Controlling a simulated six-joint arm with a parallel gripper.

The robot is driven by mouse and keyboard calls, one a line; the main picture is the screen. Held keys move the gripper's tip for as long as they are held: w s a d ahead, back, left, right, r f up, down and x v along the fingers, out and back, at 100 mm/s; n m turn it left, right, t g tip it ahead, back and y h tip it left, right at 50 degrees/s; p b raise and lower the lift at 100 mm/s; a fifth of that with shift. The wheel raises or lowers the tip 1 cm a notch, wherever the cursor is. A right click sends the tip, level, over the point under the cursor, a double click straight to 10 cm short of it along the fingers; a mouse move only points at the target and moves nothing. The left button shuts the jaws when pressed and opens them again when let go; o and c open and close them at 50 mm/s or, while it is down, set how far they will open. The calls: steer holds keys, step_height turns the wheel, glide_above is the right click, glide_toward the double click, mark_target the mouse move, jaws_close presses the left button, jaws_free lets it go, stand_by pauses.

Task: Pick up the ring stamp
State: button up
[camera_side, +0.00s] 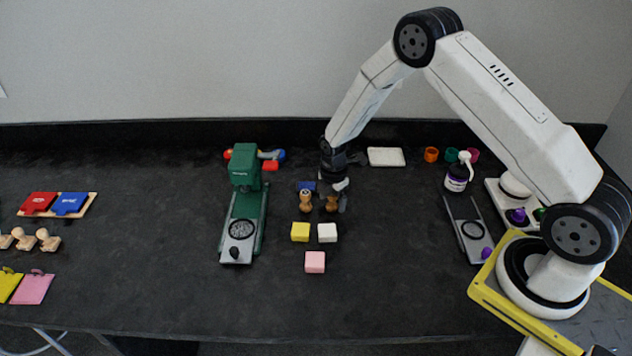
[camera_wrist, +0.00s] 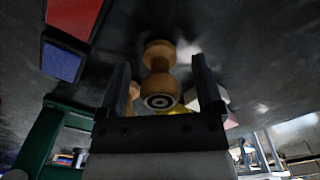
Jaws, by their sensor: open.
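The ring stamp, a turned wooden stamp (camera_wrist: 159,55) with a ring mark on its end, stands between the two fingers of my gripper (camera_wrist: 161,74) in the wrist view. A gap shows on each side of it. My gripper is open and its black fingers reach down around the stamp. In the side view my gripper (camera_side: 334,197) is low over the table, and the stamp (camera_side: 331,204) is partly hidden by it. A second wooden stamp (camera_side: 305,201) stands just to the left; in the wrist view it is mostly hidden behind the left finger.
Yellow (camera_side: 300,232), white (camera_side: 327,233) and pink (camera_side: 315,262) blocks sit in front of the stamps. A green press (camera_side: 245,170) stands to the left. A white tray (camera_side: 386,156) lies behind, and a pump bottle (camera_side: 458,178) to the right. Table between blocks and bottle is clear.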

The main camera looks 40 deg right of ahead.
steer(key=shift+f, duration=0.5)
jaws_close()
